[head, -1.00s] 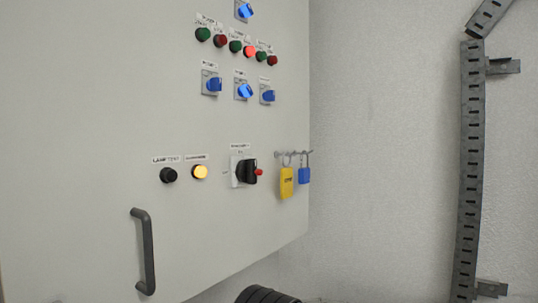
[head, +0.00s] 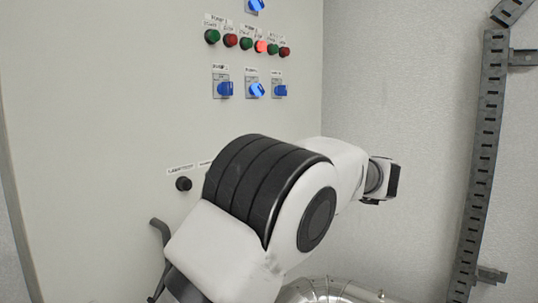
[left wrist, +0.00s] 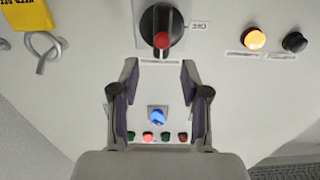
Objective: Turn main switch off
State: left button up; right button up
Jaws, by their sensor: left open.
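The main switch (left wrist: 162,30), a black rotary knob with a red part on a pale plate, is at the top middle of the left wrist view. In the head view my arm hides it. My left gripper (left wrist: 160,78) is open and empty, its two fingers apart below the knob in the left wrist view and not around it. The label under the knob shows between the fingertips. I cannot tell the gap from fingertips to panel. My right gripper is in neither view.
The cabinet panel carries blue selector switches (head: 257,90) and rows of green and red buttons (head: 231,40). A lit yellow button (left wrist: 254,39) and a black button (left wrist: 294,42) sit beside the switch. A yellow tag (left wrist: 26,14) hangs near a hook (left wrist: 43,50). A handle (head: 160,231) protrudes lower left.

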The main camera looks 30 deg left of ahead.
pick_arm(q)
jog(key=a+p, duration=0.1)
jog(key=a, duration=0.3)
jog(key=shift+w+a, duration=0.15)
jog(key=shift+a, duration=0.1)
jog(key=shift+s+d, duration=0.1)
jog(key=shift+s, duration=0.1)
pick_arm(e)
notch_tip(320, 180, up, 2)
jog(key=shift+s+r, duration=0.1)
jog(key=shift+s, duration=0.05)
pick_arm(q)
jog(key=shift+w+d, duration=0.1)
grip_shut()
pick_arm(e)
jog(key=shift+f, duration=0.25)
pick_arm(q)
jog(key=shift+s+f+n+b, duration=0.4)
jog(key=shift+s+n+b, duration=0.05)
jog(key=shift+n+b, duration=2.6)
jog(key=shift+s+f+n+b, duration=0.35)
jog(key=shift+s+n+b, duration=0.1)
jog(key=shift+n+b, duration=2.65)
jog(key=shift+s+f+n+b, duration=0.4)
jog(key=shift+s+n+b, duration=0.05)
jog(key=shift+n+b, duration=2.6)
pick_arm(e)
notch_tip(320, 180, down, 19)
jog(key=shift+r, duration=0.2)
